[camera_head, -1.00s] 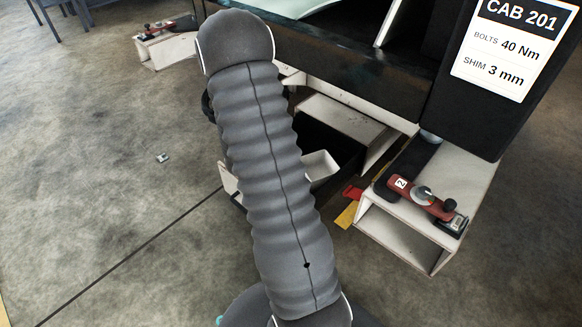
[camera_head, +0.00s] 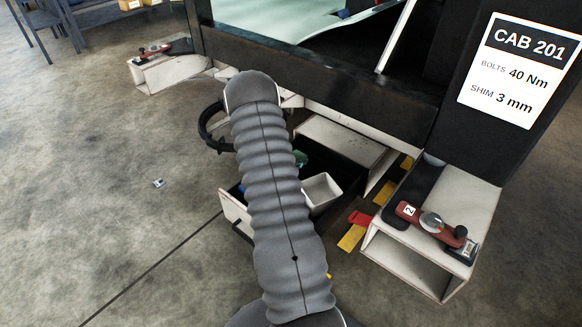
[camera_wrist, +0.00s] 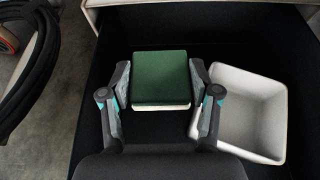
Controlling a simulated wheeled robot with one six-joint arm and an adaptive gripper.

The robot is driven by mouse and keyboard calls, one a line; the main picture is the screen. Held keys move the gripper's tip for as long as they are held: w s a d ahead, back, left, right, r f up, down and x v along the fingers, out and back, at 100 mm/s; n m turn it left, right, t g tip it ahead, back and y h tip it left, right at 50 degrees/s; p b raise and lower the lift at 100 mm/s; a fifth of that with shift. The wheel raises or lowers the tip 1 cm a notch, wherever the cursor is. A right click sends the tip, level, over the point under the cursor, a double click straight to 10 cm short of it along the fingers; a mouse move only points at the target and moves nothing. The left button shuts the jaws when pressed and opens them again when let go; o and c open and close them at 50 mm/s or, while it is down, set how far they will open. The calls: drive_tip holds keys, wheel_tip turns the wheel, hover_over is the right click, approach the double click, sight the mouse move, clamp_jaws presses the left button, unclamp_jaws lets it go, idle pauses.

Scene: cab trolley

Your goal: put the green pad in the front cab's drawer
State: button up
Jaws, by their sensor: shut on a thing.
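The green pad (camera_wrist: 160,78) is a square with a dark green top and a pale underside. My gripper (camera_wrist: 161,92) is shut on it, one finger on each side, in the wrist view. The pad is over or inside the open dark-floored drawer (camera_wrist: 88,120); I cannot tell whether it touches the floor. In the head view the drawer's pale front (camera_head: 235,213) shows to the left of my arm. A bit of green (camera_head: 301,158) shows beside my arm there, and my gripper is hidden.
A white open bin (camera_wrist: 243,112) stands in the drawer, right of the pad; it also shows in the head view (camera_head: 322,192). A black ring-shaped hose (camera_head: 212,128) is left of my arm. A white stand (camera_head: 420,265) carries a red tool (camera_head: 432,222).

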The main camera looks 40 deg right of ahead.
drive_tip(key=shift+w+d+f, duration=0.1)
drive_tip(key=shift+w+f, duration=0.3)
drive_tip(key=shift+w, duration=0.25)
drive_tip(key=shift+w+f, duration=0.4)
drive_tip(key=shift+w, duration=0.2)
drive_tip(key=shift+f, duration=2)
drive_tip(key=shift+f+b, duration=0.35)
drive_tip(key=shift+b, duration=0.2)
drive_tip(key=shift+f+b, duration=0.25)
drive_tip(key=shift+b, duration=0.05)
drive_tip(key=o, duration=0.9)
